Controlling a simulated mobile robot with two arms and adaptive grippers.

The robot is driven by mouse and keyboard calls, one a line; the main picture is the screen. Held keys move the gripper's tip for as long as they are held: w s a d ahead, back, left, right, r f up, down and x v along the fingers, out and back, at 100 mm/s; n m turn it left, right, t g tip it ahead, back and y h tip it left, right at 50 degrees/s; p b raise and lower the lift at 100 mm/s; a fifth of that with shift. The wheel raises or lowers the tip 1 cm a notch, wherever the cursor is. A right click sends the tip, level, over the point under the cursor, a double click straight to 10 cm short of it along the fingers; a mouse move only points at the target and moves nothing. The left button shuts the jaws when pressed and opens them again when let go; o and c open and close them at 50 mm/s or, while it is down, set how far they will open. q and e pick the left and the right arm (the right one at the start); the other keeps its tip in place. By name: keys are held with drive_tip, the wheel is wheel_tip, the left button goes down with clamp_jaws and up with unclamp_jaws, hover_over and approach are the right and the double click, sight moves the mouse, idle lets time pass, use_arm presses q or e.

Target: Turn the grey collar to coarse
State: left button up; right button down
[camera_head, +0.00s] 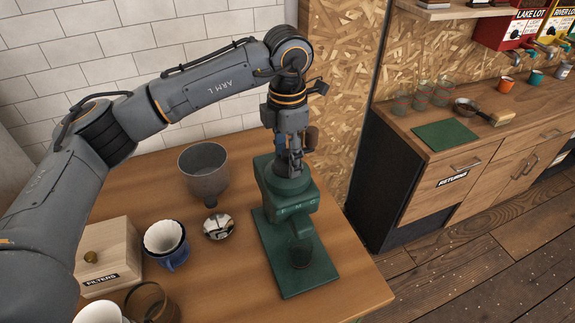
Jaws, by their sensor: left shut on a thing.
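The green grinder (290,198) stands upright on its green base plate (305,272) near the right edge of the wooden table. The letters F, M and C show on the front of its head. My left gripper (291,165) points down onto the top of the grinder and is shut on the grey collar there. The fingers hide most of the collar, and I cannot tell which letter it is set to. My right gripper is not in view.
A grey funnel-shaped hopper (203,172) and a small shiny metal part (218,227) stand left of the grinder. A wooden filters box (106,257) and a blue cup (176,257) holding a white filter are further left. A counter (455,150) stands at the right.

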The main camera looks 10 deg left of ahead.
use_arm(q)
drive_tip(key=n+b, duration=0.3)
drive_tip(key=shift+f+n, duration=0.25)
drive_tip(key=shift+n, duration=0.05)
drive_tip(key=shift+r+n+b, duration=0.2)
drive_tip(key=shift+n+b, duration=0.95)
drive_tip(key=shift+n, duration=0.45)
drive_tip(key=o, duration=1.2)
drive_tip(key=shift+r, duration=0.15)
wheel_tip(320, 180, up, 12)
